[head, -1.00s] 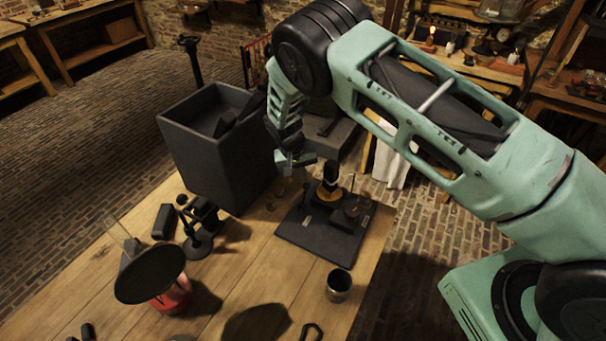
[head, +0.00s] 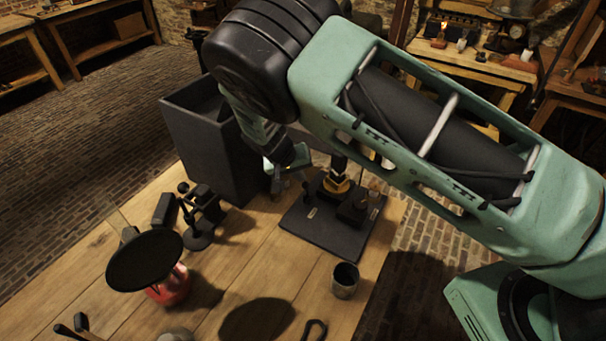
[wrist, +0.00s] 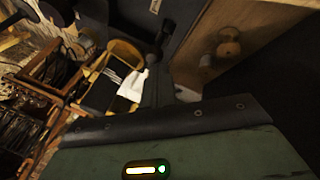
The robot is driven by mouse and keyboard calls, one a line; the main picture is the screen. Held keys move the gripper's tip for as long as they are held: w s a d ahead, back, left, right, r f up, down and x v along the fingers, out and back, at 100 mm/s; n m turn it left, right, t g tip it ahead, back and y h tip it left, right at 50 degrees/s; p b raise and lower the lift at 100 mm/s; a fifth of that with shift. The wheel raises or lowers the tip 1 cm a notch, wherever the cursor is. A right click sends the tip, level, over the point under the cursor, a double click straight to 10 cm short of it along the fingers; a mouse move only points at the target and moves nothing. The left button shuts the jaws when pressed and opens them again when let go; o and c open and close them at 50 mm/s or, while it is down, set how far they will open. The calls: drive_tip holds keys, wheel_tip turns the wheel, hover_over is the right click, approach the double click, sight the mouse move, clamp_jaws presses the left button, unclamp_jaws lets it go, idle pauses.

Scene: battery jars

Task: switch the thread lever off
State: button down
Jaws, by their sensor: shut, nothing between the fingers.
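A black base board (head: 322,235) lies on the wooden table and carries a small device (head: 336,187) with a brass-coloured ring and a dark upright post. A dark block (head: 353,208) sits beside it on the board. I cannot tell which part is the thread lever or how it is set. My gripper (head: 288,179) is shut and empty, just left of the device and above the board's back left edge. I see no clear contact. In the wrist view a dark knobbed rod (wrist: 165,32) stands beyond my gripper's green housing (wrist: 220,150); the fingertips are hard to make out.
A tall dark grey bin (head: 205,140) stands behind my gripper. A black stand (head: 200,225), a red object with a black disc (head: 145,260) and a metal cup (head: 345,280) are on the table (head: 245,255).

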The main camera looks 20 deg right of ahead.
drive_tip(key=shift+s+a+f+h, duration=0.1)
drive_tip(key=shift+s+a+h, duration=0.1)
drive_tip(key=shift+s+h, duration=0.1)
drive_tip(key=shift+w, duration=0.1)
drive_tip(key=shift+w+d+f+b, duration=0.3)
drive_tip(key=shift+w+d+b, duration=0.15)
drive_tip(key=shift+w+d, duration=0.05)
drive_tip(key=b+v, duration=0.4)
drive_tip(key=v, duration=1.3)
drive_tip(key=shift+s+r, duration=0.2)
drive_tip(key=shift+s, duration=0.1)
